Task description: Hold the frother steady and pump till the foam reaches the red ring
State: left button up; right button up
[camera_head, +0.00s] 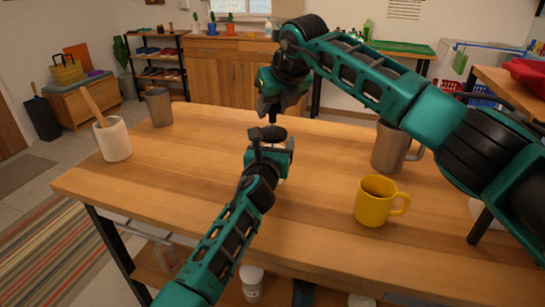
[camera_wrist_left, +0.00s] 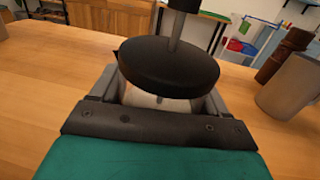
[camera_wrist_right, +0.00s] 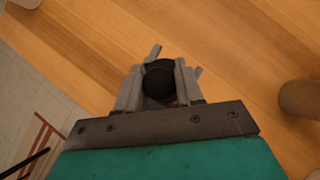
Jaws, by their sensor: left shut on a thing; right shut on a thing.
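The frother stands on the table, with its black lid (camera_head: 273,133) between my two grippers in the head view. In the left wrist view I see the wide black lid (camera_wrist_left: 168,66), a thin grey rod (camera_wrist_left: 175,32) rising from it, and part of the pale body (camera_wrist_left: 158,101). My left gripper (camera_wrist_left: 160,98) is shut on the body under the lid. My right gripper (camera_head: 271,108) comes from above and is shut on the dark plunger knob (camera_wrist_right: 160,82). A length of rod shows between knob and lid. The red ring and the foam level are hidden.
A yellow mug (camera_head: 375,203) and a grey metal pitcher (camera_head: 390,150) stand to the right. A white crock (camera_head: 112,140) with a wooden utensil and a grey cup (camera_head: 158,107) stand at the left. The wooden table (camera_head: 205,145) between them and the frother is clear.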

jog(key=shift+d+f, duration=0.1)
jog(key=shift+f, duration=0.9)
jog(key=o, duration=1.1)
jog(key=shift+c, duration=0.2)
jog(key=shift+r, duration=0.1)
jog(key=shift+r, duration=0.1)
jog(key=shift+r, duration=3.4)
